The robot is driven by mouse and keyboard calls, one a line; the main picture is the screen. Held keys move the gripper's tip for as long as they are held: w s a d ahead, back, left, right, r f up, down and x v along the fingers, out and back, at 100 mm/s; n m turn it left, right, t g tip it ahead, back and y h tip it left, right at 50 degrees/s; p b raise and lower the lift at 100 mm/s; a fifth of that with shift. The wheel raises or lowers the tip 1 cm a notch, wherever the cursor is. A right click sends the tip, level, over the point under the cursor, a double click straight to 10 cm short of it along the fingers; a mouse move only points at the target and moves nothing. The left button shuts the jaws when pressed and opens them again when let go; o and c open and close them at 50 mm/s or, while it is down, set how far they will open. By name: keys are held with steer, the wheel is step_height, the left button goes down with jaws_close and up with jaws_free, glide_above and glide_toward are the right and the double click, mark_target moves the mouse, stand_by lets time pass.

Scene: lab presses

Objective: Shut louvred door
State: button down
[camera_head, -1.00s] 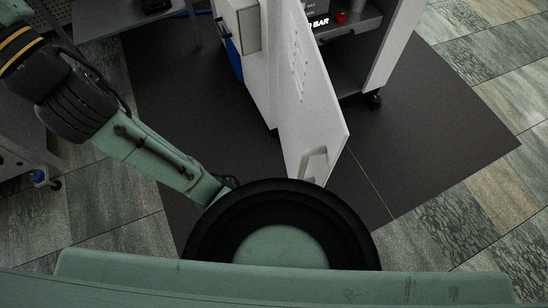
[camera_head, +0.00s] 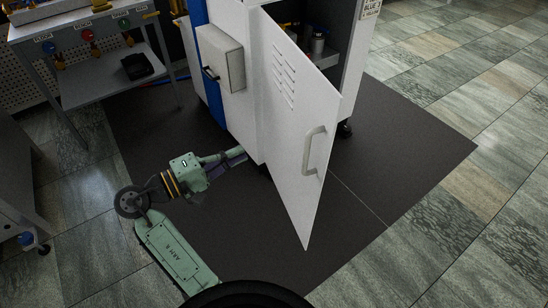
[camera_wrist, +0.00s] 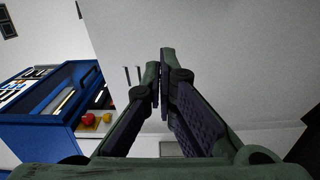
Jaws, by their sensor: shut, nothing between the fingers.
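The louvred door (camera_head: 290,150) is white, with slots near its top and a pale bar handle (camera_head: 313,150) near its free edge. It stands open, swung out from the white cabinet (camera_head: 352,65), whose dark inside shows behind it. My gripper (camera_head: 241,153) is low on the left of the door, near its hinge side; I cannot tell whether it touches. In the wrist view my gripper (camera_wrist: 161,62) has its fingertips together and empty before a pale, flat surface (camera_wrist: 215,55). I cannot tell which panel that surface is.
A grey box with a dark handle (camera_head: 222,66) juts from the cabinet's side. A grey bench (camera_head: 90,40) with coloured knobs stands at the left. A blue unit (camera_wrist: 50,105) shows in the wrist view. The dark mat (camera_head: 375,190) is clear right of the door.

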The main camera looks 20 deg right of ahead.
steer(key=d+p, duration=0.2)
steer(key=d, duration=1.1)
steer(key=shift+d+f+g+p, duration=0.2)
steer(key=shift+d+g+p, duration=0.1)
steer(key=shift+p, duration=0.1)
